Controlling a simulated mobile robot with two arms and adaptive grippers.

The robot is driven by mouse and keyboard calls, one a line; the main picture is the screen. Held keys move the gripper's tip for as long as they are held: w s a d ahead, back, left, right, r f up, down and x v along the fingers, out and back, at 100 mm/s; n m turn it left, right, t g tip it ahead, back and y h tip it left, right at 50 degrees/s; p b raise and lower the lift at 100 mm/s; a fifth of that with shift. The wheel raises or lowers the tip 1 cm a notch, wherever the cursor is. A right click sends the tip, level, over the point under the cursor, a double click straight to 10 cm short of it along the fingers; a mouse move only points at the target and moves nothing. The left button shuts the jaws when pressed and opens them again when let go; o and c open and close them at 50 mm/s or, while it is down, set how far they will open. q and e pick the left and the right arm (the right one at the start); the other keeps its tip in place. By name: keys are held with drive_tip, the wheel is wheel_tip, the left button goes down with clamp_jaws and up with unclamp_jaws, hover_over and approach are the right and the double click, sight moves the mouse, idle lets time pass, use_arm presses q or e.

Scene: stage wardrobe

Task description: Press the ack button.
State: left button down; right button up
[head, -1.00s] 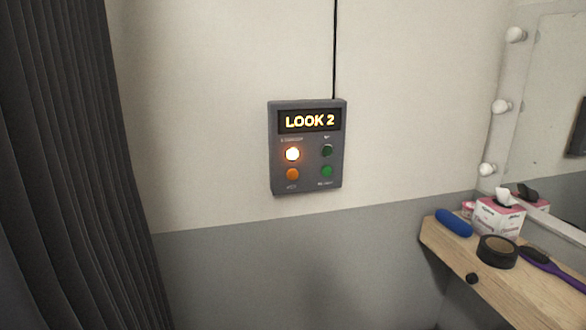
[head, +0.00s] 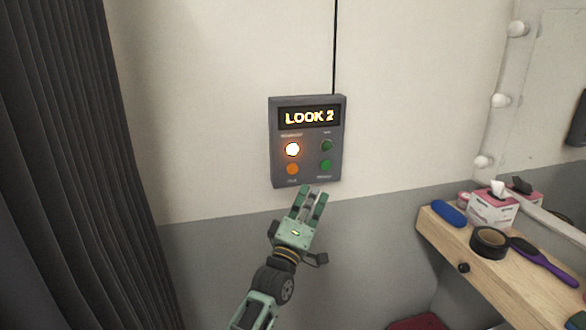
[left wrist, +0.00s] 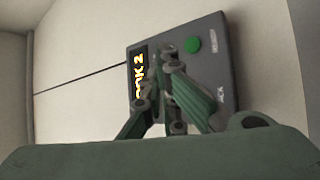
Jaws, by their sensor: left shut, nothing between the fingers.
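A dark grey control panel (head: 335,135) hangs on the wall, its display (head: 309,116) showing "LOOK 2". Below are a brightly lit button (head: 292,149) at upper left, an orange button (head: 292,169) at lower left and two green buttons, upper right (head: 327,145) and lower right (head: 326,165). Their labels are too small to read surely; one at the panel's bottom edge in the left wrist view looks like "ACK". My left gripper (head: 311,191) is shut and empty, its tips just under the panel in the head view. In the left wrist view its fingers (left wrist: 166,62) hide part of the panel.
A wooden shelf (head: 498,273) at right holds a blue case (head: 449,213), a tissue box (head: 490,209), black tape (head: 488,242) and a purple brush (head: 545,262). A dark curtain (head: 70,160) hangs at left. The wall around the panel is clear except for its cable.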

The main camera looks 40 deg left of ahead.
sight(293, 169)
use_arm(q)
drive_tip(key=shift+f, duration=0.1)
drive_tip(key=w+a+b, duration=0.2)
drive_tip(key=w+a, duration=0.1)
drive_tip(key=w+a+b, duration=0.2)
drive_tip(key=a+b, duration=0.1)
drive_tip(key=shift+w+a+b, duration=0.35)
drive_tip(key=shift+w, duration=0.05)
idle(1.3)
drive_tip(key=shift+w+a+b, duration=0.25)
drive_tip(key=shift+a+b, duration=0.05)
drive_tip(key=shift+b, duration=0.05)
